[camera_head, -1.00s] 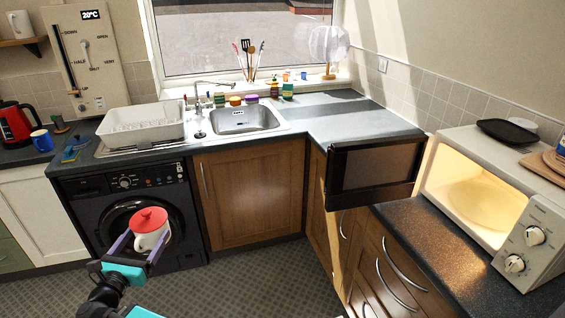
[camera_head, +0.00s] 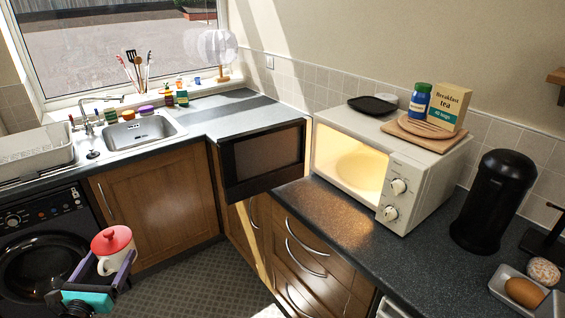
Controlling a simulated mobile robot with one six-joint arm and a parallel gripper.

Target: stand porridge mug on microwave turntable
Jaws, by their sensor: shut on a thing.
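The porridge mug (camera_head: 110,262) is white with a red lid. My gripper (camera_head: 103,268) is shut on it and holds it upright at lower left, in front of the washing machine and the wooden cupboard. The microwave (camera_head: 419,178) stands on the right-hand counter, its dark door (camera_head: 262,160) swung wide open to the left. Its inside is lit yellow. The round turntable (camera_head: 360,172) shows inside on the microwave floor, with nothing seen on it. The mug is well apart from the microwave.
On the microwave sit a black dish (camera_head: 373,105), a wooden board (camera_head: 421,128), a blue jar (camera_head: 419,103) and a tea box (camera_head: 448,108). A black canister (camera_head: 493,202) and a tray (camera_head: 507,281) holding a brown item stand to its right. The open door juts over the counter edge.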

